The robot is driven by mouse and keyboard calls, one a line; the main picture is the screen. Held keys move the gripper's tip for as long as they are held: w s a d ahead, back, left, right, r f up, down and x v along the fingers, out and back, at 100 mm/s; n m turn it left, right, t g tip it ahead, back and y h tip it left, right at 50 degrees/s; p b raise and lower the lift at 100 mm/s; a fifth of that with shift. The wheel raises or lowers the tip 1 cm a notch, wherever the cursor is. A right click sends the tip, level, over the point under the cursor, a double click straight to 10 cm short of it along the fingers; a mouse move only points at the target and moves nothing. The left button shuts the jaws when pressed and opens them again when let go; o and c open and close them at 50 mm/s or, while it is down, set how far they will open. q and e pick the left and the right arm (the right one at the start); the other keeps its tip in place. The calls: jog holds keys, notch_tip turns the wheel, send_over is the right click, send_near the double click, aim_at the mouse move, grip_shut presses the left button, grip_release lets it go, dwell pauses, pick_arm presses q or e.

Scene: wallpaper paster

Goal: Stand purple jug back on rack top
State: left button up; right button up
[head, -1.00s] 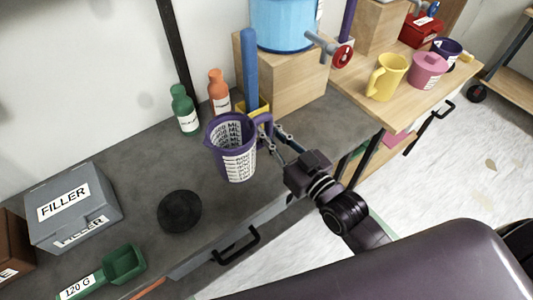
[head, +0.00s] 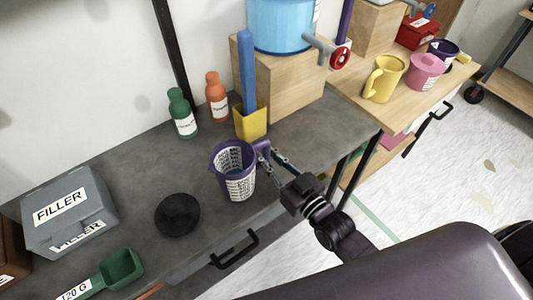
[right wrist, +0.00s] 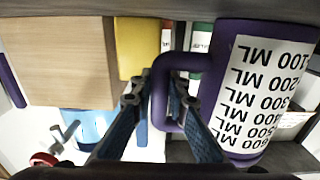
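The purple jug (head: 221,162), with white measure labels, is upright over the front part of the grey bench in the head view. My right gripper (head: 268,158) is closed around its handle, which faces right. In the right wrist view the fingers (right wrist: 157,88) lie on either side of the handle bar, and the jug (right wrist: 226,40) fills the right side. I cannot tell if the jug's base touches the bench. A light wooden top (head: 353,90), possibly the rack top, is at the right, holding a yellow jug (head: 384,80) and a pink one (head: 427,70). My left gripper is not in view.
The grey bench (head: 130,170) holds a black disc (head: 177,215), a filler box (head: 68,212), a green scoop (head: 120,268), two bottles (head: 182,114) and a yellow holder (head: 251,124). A wooden block (head: 290,88) under a blue tank (head: 282,25) stands behind the jug.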

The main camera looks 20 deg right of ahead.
jog(key=o, duration=0.5)
jog(key=shift+c, duration=0.2)
jog(key=shift+r, duration=0.2)
jog(key=b+v, duration=0.1)
jog(key=v, duration=1.1)
